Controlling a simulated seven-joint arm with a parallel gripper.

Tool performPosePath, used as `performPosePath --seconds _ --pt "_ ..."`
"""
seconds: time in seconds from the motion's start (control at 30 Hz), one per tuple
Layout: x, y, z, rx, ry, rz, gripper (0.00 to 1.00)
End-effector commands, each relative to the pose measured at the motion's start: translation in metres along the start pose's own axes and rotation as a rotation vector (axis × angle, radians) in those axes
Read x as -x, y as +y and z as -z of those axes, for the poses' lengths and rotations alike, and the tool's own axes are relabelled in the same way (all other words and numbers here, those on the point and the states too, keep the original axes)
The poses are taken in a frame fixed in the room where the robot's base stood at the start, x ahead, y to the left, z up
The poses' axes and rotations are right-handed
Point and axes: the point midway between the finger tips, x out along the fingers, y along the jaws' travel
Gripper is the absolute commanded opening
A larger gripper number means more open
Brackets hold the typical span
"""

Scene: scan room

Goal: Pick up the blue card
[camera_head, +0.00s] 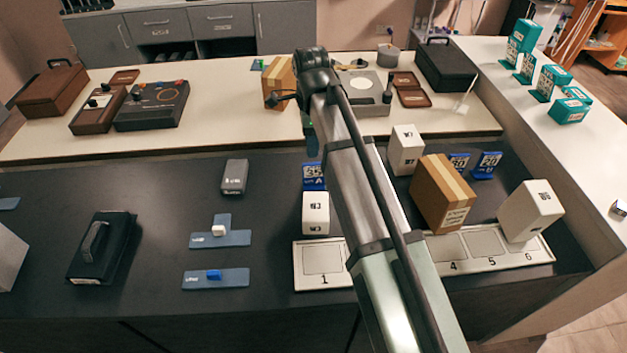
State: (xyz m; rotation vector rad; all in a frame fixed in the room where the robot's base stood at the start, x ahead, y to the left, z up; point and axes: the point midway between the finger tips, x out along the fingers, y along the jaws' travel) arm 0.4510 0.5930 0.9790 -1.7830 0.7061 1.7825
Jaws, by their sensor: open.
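A small blue card (314,177) with white print stands on the dark counter just left of my arm, behind a white box (315,213). Two similar blue cards stand to the right of my arm, one (459,162) behind a brown carton and one (487,165) farther right. I cannot tell from the print which of them is the task's card. My arm crosses the middle of the view from the bottom right up to a dark joint above the back table.
A white numbered tray (546,254) lies along the front, partly behind my arm. A brown carton (443,194) and white boxes (531,211) crowd the right side. A black case (101,248), two blue-grey pads (237,238) (236,278) and a grey box (234,177) stand left, with bare counter between.

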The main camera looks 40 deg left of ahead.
Motion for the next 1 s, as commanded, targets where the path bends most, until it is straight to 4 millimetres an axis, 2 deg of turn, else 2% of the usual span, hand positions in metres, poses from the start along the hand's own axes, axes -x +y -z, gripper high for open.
performPosePath --seconds 0.1,0.3,0.67,1.0 --pt "-0.022 0.001 0.001 0.001 0.000 -0.002 0.43" --pt "-0.047 0.000 0.001 0.001 -0.001 0.001 0.43" --pt "-0.063 -0.002 0.002 0.001 -0.001 0.001 0.43" --pt "-0.102 -0.006 0.005 0.001 -0.001 0.001 0.43"
